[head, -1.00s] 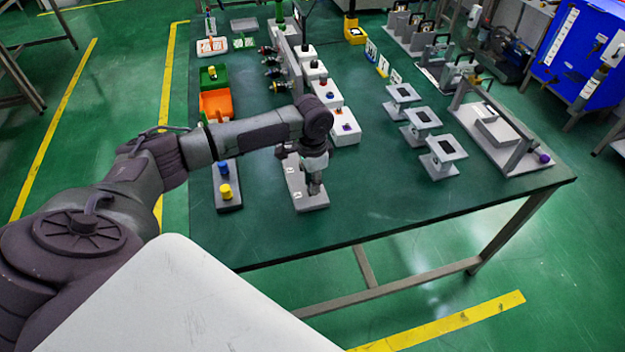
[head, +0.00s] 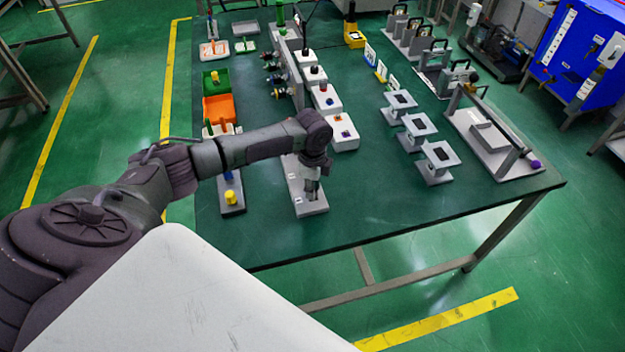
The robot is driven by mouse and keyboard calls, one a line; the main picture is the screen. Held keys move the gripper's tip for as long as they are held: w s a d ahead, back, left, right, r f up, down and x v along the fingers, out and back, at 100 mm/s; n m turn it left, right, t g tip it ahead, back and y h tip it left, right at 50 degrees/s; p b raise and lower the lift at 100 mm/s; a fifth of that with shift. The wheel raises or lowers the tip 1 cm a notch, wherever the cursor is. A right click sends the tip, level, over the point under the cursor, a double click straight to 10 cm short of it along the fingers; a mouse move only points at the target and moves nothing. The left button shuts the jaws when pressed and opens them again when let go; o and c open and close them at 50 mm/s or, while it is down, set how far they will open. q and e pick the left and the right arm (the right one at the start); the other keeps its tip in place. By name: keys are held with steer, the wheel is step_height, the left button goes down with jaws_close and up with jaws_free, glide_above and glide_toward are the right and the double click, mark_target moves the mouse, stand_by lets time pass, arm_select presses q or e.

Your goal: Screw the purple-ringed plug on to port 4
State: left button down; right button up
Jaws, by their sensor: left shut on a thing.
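My left gripper (head: 311,190) points down over the front end of a grey plate (head: 299,206) near the table's front edge. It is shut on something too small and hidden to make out. The upright grey panel (head: 292,68) stands further back, with several coloured connectors (head: 277,68) on its left side. I cannot read any port numbers. White boxes stand in a row right of it; the nearest one (head: 345,144) has a small purple and orange mark on top. A purple-ringed plug cannot be told for sure. My right gripper is not in view.
A strip with a yellow knob (head: 231,197) stands left of the plate. An orange bin (head: 218,108) and a green bin (head: 212,80) lie behind it. Grey stands (head: 436,158) are on the right. The table (head: 385,205) is bare between plate and stands.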

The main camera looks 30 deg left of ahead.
arm_select(q)
steer(key=m+p, duration=0.1)
steer(key=m, duration=0.4)
steer(key=shift+m, duration=0.3)
steer(key=m, duration=0.5)
steer(key=shift+m, duration=0.3)
steer(key=m, duration=0.5)
steer(key=shift+b, duration=0.4)
steer(key=shift+m+b, duration=0.3)
steer(key=shift+m, duration=2.1)
steer(key=c, duration=0.9)
jaws_free()
step_height(320, 180, up, 12)
steer(key=shift+r, duration=0.1)
